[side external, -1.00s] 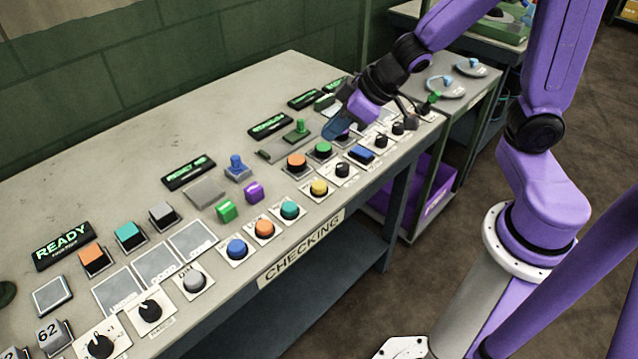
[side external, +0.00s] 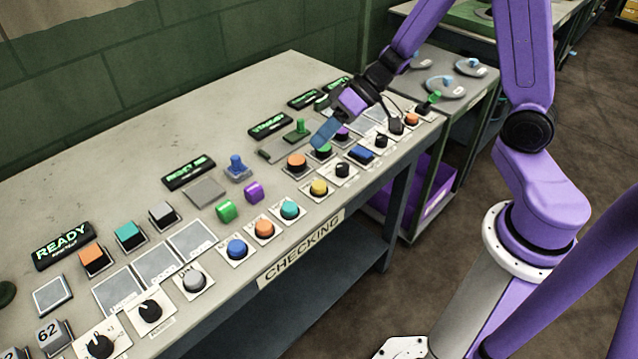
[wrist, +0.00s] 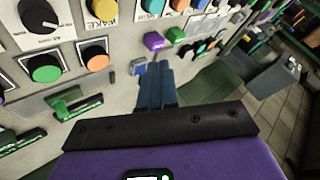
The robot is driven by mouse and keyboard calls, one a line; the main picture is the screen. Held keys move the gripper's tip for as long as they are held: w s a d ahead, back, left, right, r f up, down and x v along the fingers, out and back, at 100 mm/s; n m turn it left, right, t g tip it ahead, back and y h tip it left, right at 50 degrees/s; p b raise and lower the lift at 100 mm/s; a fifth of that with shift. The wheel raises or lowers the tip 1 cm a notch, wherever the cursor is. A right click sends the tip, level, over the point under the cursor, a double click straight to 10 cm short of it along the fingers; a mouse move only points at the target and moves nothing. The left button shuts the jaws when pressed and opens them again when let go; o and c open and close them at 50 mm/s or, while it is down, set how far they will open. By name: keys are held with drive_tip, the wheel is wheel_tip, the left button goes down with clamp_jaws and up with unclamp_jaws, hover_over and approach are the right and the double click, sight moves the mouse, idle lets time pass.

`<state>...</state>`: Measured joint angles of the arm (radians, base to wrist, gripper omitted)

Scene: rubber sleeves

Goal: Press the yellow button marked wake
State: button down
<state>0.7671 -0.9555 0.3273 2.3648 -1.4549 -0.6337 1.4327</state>
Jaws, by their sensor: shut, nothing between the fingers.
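The yellow button (side external: 319,188) sits on a white plate near the front edge of the bench, in front of an orange and a green button. In the wrist view the yellow button (wrist: 103,9) is partly cut off by the top edge, with the label WAKE beside it. My gripper (side external: 320,143) is shut and empty, its blue fingers pointing down over the area of the green button (side external: 322,152), behind and slightly right of the yellow button and apart from it. In the wrist view the closed fingertips (wrist: 155,67) are below and right of the yellow button.
An orange button (side external: 297,161) and a black knob (side external: 342,171) flank the yellow button. A teal button (side external: 289,209) is to its left. A green slider (side external: 300,128) and a blue joystick (side external: 236,167) stand up farther back. The bench front edge is close.

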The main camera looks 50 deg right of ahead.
sight(323, 182)
drive_tip(key=shift+f, duration=0.1)
drive_tip(key=shift+f, duration=4.3)
drive_tip(key=shift+f, duration=0.15)
drive_tip(key=shift+f, duration=0.3)
drive_tip(key=shift+f, duration=0.4)
drive_tip(key=shift+r, duration=0.85)
drive_tip(key=shift+r, duration=2.5)
